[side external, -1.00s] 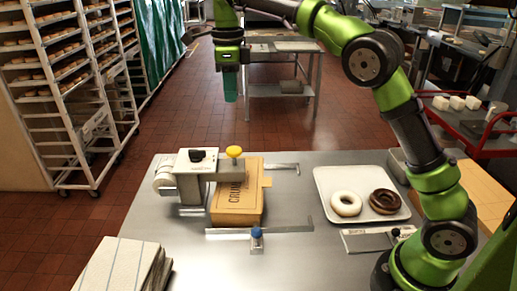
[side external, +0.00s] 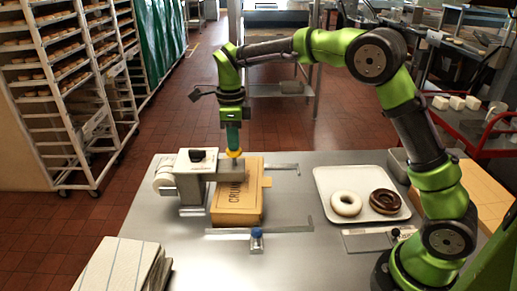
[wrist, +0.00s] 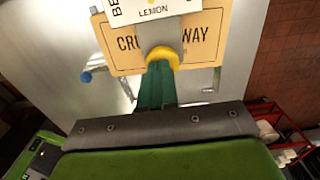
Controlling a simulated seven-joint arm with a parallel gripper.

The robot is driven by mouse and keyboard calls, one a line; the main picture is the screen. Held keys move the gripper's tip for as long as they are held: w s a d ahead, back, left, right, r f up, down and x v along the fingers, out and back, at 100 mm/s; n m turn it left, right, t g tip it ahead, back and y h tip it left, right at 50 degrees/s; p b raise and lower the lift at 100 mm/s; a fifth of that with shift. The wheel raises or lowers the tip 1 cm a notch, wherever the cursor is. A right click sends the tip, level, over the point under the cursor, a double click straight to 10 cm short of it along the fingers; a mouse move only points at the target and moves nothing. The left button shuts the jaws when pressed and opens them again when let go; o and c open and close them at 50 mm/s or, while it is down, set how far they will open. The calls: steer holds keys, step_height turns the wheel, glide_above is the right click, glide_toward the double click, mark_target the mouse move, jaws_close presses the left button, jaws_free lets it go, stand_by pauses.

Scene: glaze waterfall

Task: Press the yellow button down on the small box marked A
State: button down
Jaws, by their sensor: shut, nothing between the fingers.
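The yellow button (side external: 235,154) sits on top of the arm of a grey and white machine (side external: 190,172), over a cardboard box (side external: 238,205). My gripper (side external: 232,149) is shut and empty, pointing straight down, with its green fingertips at the button's top. They appear to touch it, but how far it is pressed cannot be told. In the wrist view the yellow button (wrist: 163,56) curves around the far side of the fingertips (wrist: 159,66), which partly hide it. I see no mark A on any box; the cardboard box shows part of a printed word.
A white tray (side external: 322,191) with a white and a brown ring stands to the right. A blue-topped knob (side external: 256,234) is at the table's front. A stack of pale sheets (side external: 120,268) lies front left. Bare metal table lies between box and tray.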

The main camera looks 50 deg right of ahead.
steer(key=shift+f, duration=1.5)
step_height(320, 180, up, 15)
stand_by(0.4)
stand_by(0.5)
